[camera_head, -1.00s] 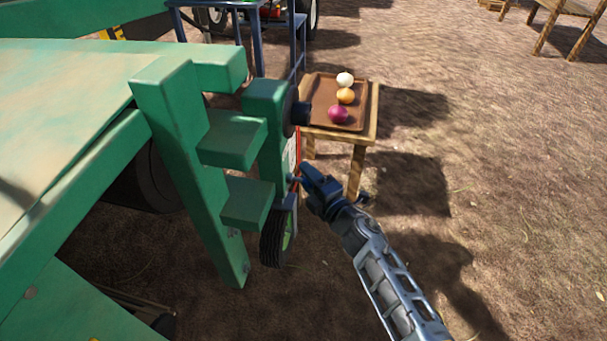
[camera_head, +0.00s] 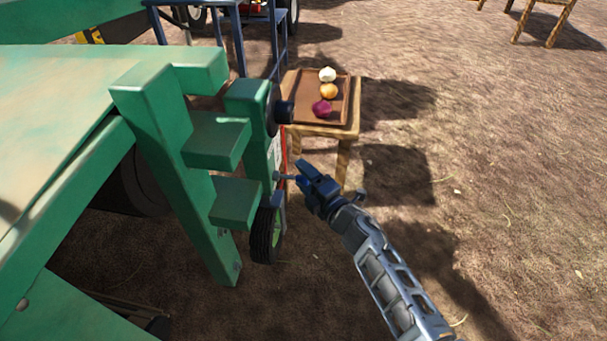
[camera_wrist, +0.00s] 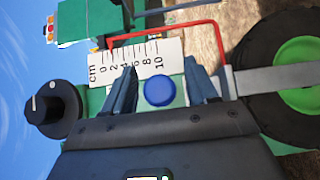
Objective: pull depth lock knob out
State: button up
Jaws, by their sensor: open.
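The round blue knob (camera_wrist: 159,90) shows face-on in the wrist view, in front of the centimetre scale (camera_wrist: 135,62). My gripper (camera_wrist: 161,72) is open, with one dark finger on each side of the knob and a visible gap to each. In the head view my gripper (camera_head: 302,176) is beside the green machine's (camera_head: 148,100) upright. A thin grey rod (camera_head: 285,177) spans the short space between upright and gripper. The knob itself is hidden by my gripper there.
A black dial (camera_wrist: 52,108) with a white mark sits left of the scale. A red bent rod (camera_wrist: 180,28) and a green-hubbed wheel (camera_wrist: 298,88) are nearby. A wooden table (camera_head: 350,125) with a tray of onions stands behind. Open soil lies to the right.

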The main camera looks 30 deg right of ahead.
jog(key=s+d+p, duration=0.1)
jog(key=s, duration=0.6)
jog(key=shift+p, duration=0.35)
